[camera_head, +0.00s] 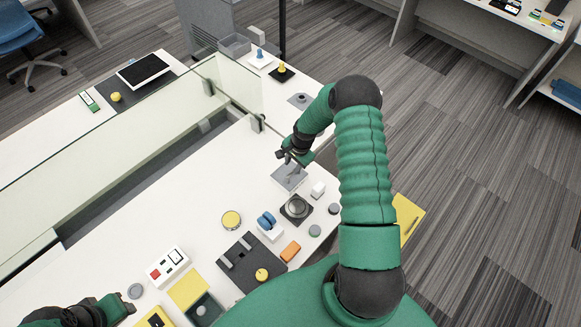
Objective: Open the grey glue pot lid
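A round grey lidded thing (298,206), which looks like the glue pot, sits on a dark square base on the white table. Its lid looks seated, though it is small in view. My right gripper (289,162) is behind it, above a grey square plate (287,181), and does not touch the pot. The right fingers are too small and dark to tell if they are open. My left gripper (118,309) is at the bottom left, far from the pot. Its finger gap is not clear.
A glass panel (120,150) runs along the table's far side. Bare table lies left of the plate.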

